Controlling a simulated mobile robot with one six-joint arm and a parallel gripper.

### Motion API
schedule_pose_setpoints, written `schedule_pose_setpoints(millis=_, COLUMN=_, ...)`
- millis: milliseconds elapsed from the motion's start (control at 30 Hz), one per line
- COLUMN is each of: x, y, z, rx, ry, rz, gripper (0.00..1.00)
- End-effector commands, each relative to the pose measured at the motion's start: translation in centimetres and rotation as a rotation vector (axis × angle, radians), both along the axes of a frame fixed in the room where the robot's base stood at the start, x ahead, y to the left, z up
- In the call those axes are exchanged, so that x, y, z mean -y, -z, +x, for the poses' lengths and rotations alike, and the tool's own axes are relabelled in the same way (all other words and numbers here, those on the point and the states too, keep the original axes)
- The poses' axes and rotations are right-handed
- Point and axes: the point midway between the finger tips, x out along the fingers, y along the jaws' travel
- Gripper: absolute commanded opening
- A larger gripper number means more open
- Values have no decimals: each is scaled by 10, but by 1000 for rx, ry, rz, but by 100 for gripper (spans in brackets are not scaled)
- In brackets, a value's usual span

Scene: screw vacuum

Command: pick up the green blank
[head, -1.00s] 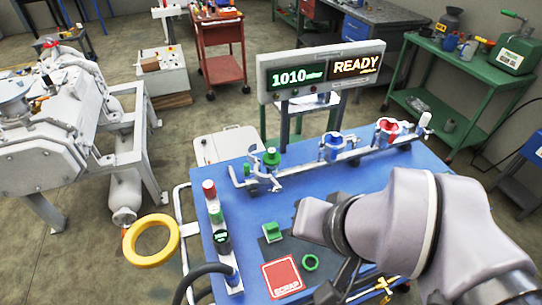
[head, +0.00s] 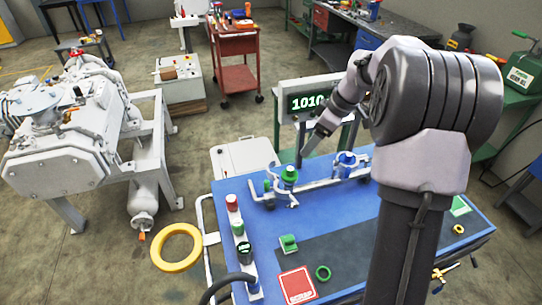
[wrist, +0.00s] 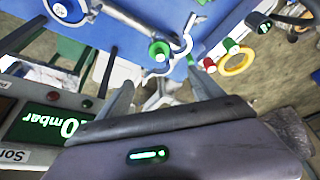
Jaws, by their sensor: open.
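A green round cap (head: 288,175) stands on the left end of the pipe manifold on the blue table. It also shows in the wrist view as a green disc (wrist: 159,50), just beyond and between my fingertips. A small green block (head: 288,243) sits on the dark mat, with a green ring (head: 323,272) in front of it. I cannot tell for sure which of these is the blank. My gripper (head: 308,150) is open and empty, above and behind the manifold, apart from the cap. Its two fingers (wrist: 160,80) also show in the wrist view.
The display panel (head: 305,102) stands close behind my gripper. A blue-clamped port (head: 346,162) is right of the green cap. My arm covers much of the table's right side.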

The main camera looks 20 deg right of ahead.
Motion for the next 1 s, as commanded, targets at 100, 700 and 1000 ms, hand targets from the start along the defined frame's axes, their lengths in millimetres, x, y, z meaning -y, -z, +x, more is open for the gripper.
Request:
schedule_pose_setpoints(millis=100, x=-11, y=38, z=8, rx=-4, ry=-5, rz=1, gripper=76)
schedule_pose_setpoints(millis=700, x=-42, y=142, z=39, rx=-4, ry=-2, rz=0, gripper=76)
schedule_pose_setpoints(millis=1000, x=-46, y=153, z=44, rx=-1, ry=-1, rz=-2, gripper=74)
